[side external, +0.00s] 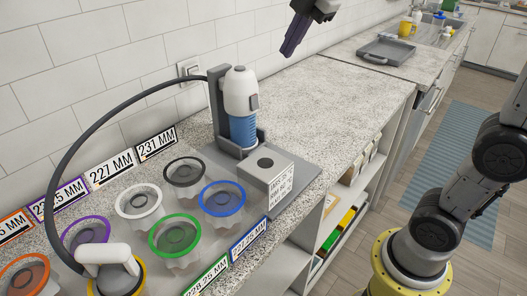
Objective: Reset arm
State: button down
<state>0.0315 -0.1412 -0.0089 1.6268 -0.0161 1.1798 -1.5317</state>
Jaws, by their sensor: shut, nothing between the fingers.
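My gripper (289,49) hangs in the air at the top of the side external view, above the counter and in front of the tiled wall. Its dark fingers are together and hold nothing. The fingers point down and slightly left. It is apart from everything on the counter. My arm's base and lower links stand at the right, beside the counter; the links between them and the gripper are out of the frame.
A white and blue device (241,105) stands in a grey holder, with a black hose (78,140) arching left. Beside it is a grey block with a hole (267,175). Several coloured-rim bowls, including a green one (176,236), stand left. A grey tray (385,52) lies behind. The middle counter is clear.

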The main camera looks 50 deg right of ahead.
jog(key=s+a+f+m, duration=0.1)
jog(key=s+f+m, duration=1.5)
jog(key=s, duration=0.4)
jog(key=shift+a+m, duration=0.25)
jog(key=shift+m, duration=0.35)
